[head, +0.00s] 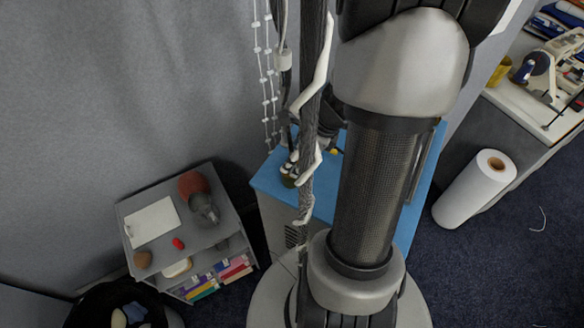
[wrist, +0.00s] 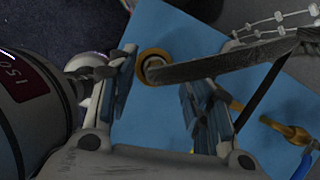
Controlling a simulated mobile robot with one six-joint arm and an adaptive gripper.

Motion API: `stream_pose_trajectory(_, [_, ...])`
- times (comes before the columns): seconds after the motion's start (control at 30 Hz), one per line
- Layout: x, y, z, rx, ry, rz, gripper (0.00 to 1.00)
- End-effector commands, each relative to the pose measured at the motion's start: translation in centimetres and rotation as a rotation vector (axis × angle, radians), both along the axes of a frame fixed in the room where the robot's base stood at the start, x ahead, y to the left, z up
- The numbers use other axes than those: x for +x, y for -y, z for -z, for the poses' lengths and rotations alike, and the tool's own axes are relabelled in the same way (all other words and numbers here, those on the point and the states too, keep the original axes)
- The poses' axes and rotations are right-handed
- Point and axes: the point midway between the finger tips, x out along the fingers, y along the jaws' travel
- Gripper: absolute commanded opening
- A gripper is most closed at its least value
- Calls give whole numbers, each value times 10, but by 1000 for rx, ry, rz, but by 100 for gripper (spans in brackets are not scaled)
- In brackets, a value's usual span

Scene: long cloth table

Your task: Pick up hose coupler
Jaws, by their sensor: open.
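My gripper (wrist: 160,72) is open above a blue tabletop (wrist: 155,118), its two fingers spread apart in the wrist view. Just beyond the fingertips is a round, brass-yellow ring-shaped piece (wrist: 146,56) with a paler centre; it may be the hose coupler, but I cannot be sure. A grey braided strip (wrist: 225,63) crosses partly over it. Nothing shows held between the fingers. In the head view my gripper (head: 328,118) is above the blue tabletop (head: 270,180), mostly hidden behind my arm and hanging cables.
A brass fitting (wrist: 262,120) with a blue part lies right of the fingers. A white bead chain (head: 264,75) hangs by the grey wall. A grey shelf (head: 205,238) with small items stands at left. A white roll (head: 475,190) leans by the right-hand bench.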

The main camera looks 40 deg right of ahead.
Motion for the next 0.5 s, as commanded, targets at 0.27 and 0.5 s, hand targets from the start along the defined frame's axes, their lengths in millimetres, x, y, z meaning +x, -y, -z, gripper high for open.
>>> stream_pose_trajectory(0.27, [5,-4,13,-1,0,-2,46])
stream_pose_trajectory(0.5, [5,-4,13,-1,0,-2,37])
